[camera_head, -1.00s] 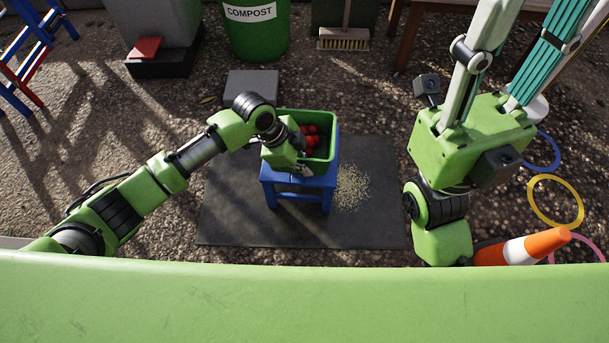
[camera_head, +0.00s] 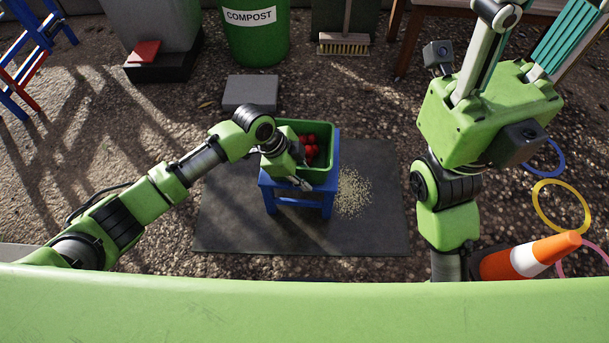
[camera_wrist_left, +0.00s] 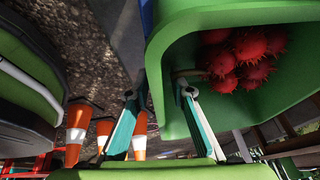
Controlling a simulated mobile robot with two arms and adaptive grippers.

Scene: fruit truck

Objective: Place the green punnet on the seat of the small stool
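The green punnet (camera_head: 323,161) holds several red spiky fruits (camera_head: 309,146) and rests on the seat of the small blue stool (camera_head: 327,187). In the left wrist view the punnet (camera_wrist_left: 262,110) fills the upper right. My left gripper (camera_head: 301,183) is at its near left side. In the wrist view its two fingers (camera_wrist_left: 160,96) are spread apart, close to the punnet wall; whether they touch it I cannot tell. My right gripper (camera_head: 520,45) is raised at the right, its fingers wide apart and empty, their tips cut off at the top edge.
The stool stands on a dark mat (camera_head: 235,225), beside spilled grains (camera_head: 354,193). A grey slab (camera_head: 250,92), a green compost bin (camera_head: 253,40) and a broom (camera_head: 344,43) are behind. An orange cone (camera_head: 545,250) and hoops (camera_head: 561,205) lie at right.

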